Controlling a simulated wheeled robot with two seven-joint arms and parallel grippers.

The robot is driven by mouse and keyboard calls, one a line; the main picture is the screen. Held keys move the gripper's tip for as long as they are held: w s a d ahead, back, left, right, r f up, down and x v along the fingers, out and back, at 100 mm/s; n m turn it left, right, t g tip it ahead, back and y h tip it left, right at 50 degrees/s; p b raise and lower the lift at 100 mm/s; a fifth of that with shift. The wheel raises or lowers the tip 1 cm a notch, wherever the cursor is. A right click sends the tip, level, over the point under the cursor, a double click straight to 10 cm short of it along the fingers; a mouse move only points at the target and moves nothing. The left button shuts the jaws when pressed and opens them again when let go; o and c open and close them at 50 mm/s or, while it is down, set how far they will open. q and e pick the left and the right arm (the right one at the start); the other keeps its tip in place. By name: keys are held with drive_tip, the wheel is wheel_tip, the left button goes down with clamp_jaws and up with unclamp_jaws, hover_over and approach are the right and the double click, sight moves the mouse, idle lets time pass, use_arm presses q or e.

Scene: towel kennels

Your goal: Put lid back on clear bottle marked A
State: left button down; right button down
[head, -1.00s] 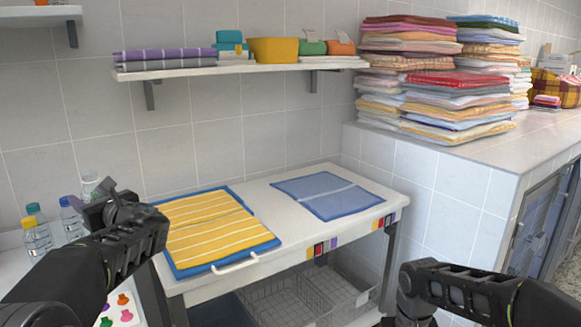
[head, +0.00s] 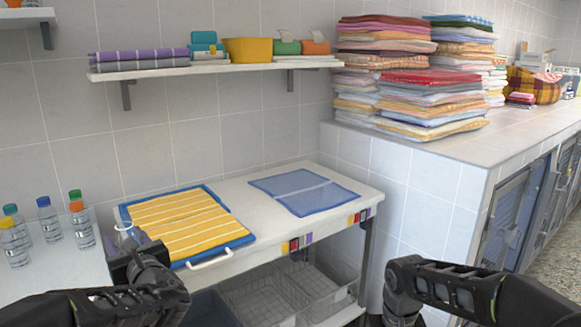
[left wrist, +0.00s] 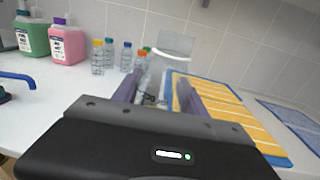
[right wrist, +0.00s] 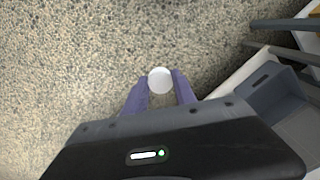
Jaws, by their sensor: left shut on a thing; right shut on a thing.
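My left gripper (left wrist: 159,88) is shut on a clear bottle (left wrist: 174,46), whose wide top rises above the fingers in the left wrist view. Dark marks show on the bottle, but I cannot read them. In the head view the bottle (head: 127,235) shows partly behind my left gripper (head: 143,262), by the yellow towel's left edge. My right gripper (right wrist: 160,90) is shut on a round white lid (right wrist: 160,80), held over the speckled floor. In the head view the right gripper (head: 402,300) is at the lower right, and the lid is hidden. Bottle and lid are far apart.
Several small capped bottles (head: 48,220) stand on the white counter at left. Green (left wrist: 33,38) and pink (left wrist: 66,42) jugs stand farther along it. A striped yellow towel (head: 185,222) and a blue mat (head: 305,192) lie on the table. Wire baskets (head: 270,300) sit below.

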use_arm(q)
drive_tip(key=s+d+f+m+t+h, duration=0.1)
drive_tip(key=d+f+m+t+h, duration=0.1)
drive_tip(key=d+f, duration=0.3)
drive_tip(key=s+d+f+m+t+h, duration=0.1)
drive_tip(key=d+f, duration=0.5)
drive_tip(key=d, duration=0.7)
drive_tip(key=s+m+h, duration=0.1)
drive_tip(key=m+h, duration=0.1)
drive_tip(key=h, duration=0.1)
drive_tip(key=shift+s+t+h, duration=0.3)
drive_tip(key=shift+t+h, duration=0.1)
drive_tip(key=shift+d+f, duration=0.1)
